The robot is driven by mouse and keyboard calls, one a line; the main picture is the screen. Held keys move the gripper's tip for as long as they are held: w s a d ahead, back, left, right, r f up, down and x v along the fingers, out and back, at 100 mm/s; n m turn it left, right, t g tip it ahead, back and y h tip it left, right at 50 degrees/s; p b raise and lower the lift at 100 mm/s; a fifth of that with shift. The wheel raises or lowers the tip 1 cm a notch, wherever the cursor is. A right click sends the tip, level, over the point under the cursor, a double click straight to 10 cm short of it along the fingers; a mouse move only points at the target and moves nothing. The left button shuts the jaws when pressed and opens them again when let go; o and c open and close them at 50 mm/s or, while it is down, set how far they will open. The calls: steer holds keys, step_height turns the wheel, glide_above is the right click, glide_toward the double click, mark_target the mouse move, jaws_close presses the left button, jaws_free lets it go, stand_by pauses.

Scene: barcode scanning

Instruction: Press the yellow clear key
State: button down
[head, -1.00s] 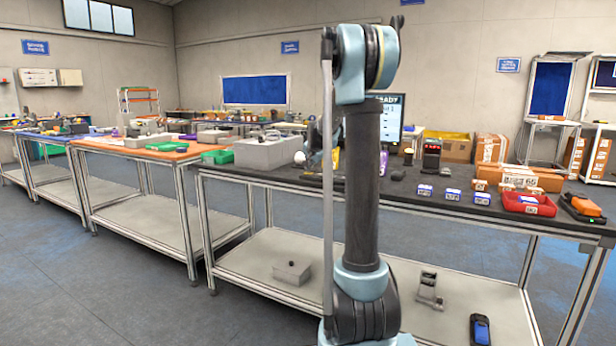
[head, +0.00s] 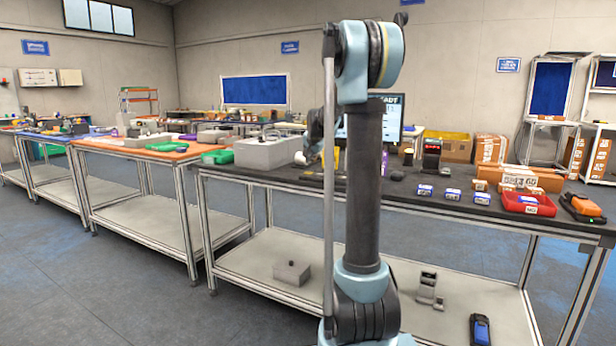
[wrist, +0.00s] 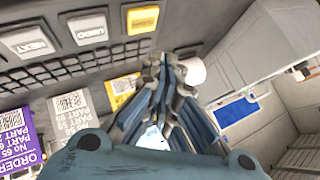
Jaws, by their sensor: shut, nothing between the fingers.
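I cannot tell whether the tips touch the panel. In the head view the keys are hidden behind my arm.
A keyboard-like strip and printed cards with barcodes, including a purple order card (wrist: 18,145), lie left of my gripper in the wrist view. In the head view, a monitor (head: 390,122), a red tray (head: 528,204) and small boxes stand on the dark bench.

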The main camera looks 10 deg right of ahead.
steer(key=shift+r, duration=1.25)
steer(key=shift+s, duration=0.4)
steer(key=s+f+n+g, duration=0.2)
steer(key=s+f, duration=0.2)
steer(key=s, duration=1.1)
steer(key=s+f+n+g, duration=0.2)
steer(key=s+f+n, duration=0.15)
steer(key=s, duration=1.15)
steer(key=s+f+n+g, duration=0.1)
steer(key=s+f, duration=0.4)
steer(key=s, duration=0.3)
steer(key=s+f+n+g, duration=0.1)
steer(key=s+f, duration=0.5)
steer(key=s, duration=0.3)
steer(key=s+a+f+n+g, duration=0.1)
steer(key=s+f, duration=0.4)
steer(key=s, duration=0.3)
steer(key=shift+s+f+n, duration=0.3)
steer(key=shift+s+n, duration=0.05)
steer(key=shift+d, duration=0.1)
